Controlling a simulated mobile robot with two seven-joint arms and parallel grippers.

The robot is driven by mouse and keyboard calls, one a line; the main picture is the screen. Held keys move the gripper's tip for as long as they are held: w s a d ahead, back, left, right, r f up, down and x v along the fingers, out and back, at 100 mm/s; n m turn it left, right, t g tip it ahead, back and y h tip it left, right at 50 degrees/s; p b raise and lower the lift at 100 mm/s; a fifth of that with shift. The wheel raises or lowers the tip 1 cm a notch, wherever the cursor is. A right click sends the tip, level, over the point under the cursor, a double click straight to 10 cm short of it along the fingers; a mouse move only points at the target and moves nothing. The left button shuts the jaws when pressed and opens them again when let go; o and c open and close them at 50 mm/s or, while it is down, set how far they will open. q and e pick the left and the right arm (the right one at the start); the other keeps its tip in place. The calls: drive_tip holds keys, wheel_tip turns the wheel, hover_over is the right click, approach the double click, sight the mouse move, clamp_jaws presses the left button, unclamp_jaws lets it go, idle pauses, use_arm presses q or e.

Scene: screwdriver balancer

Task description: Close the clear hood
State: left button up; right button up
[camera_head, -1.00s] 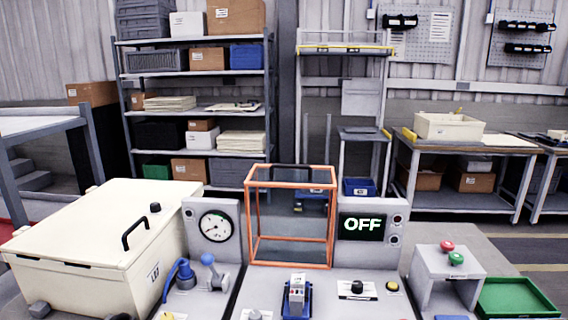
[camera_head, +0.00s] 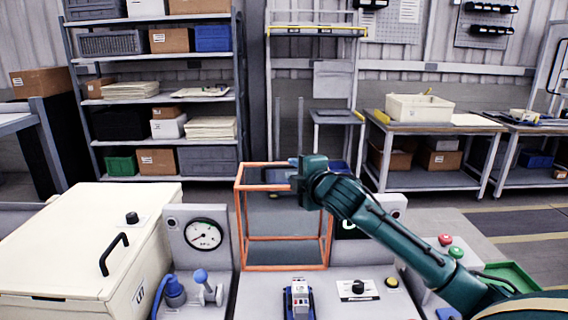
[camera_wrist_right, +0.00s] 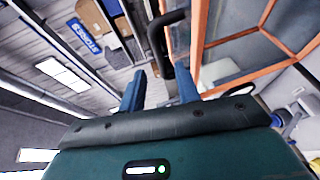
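The clear hood (camera_head: 240,222), a see-through box with orange edges, stands raised at the back of the worktop, behind the blue fixture (camera_head: 299,300). My right gripper (camera_head: 292,172) is at the hood's upper right part and hides some of it. In the right wrist view, the black handle (camera_wrist_right: 158,30) of the hood (camera_wrist_right: 232,72) reaches down to the gap between the fingertips of my right gripper (camera_wrist_right: 160,75). The two blue fingers stand apart; I cannot tell whether either touches the handle. My left gripper is not in view.
A cream chest (camera_head: 75,240) stands at the left, beside the gauge (camera_head: 203,234). A black knob (camera_head: 357,287) and yellow button (camera_head: 391,282) are at front right. My right arm partly covers the display and the button box (camera_head: 455,252). A green tray (camera_head: 510,275) is at right.

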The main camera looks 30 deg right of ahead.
sight(286, 167)
drive_tip(key=p+x, duration=0.1)
drive_tip(key=x, duration=0.5)
drive_tip(key=shift+w, duration=0.4)
drive_tip(key=shift+f, duration=0.1)
drive_tip(key=shift+c, duration=0.2)
clamp_jaws()
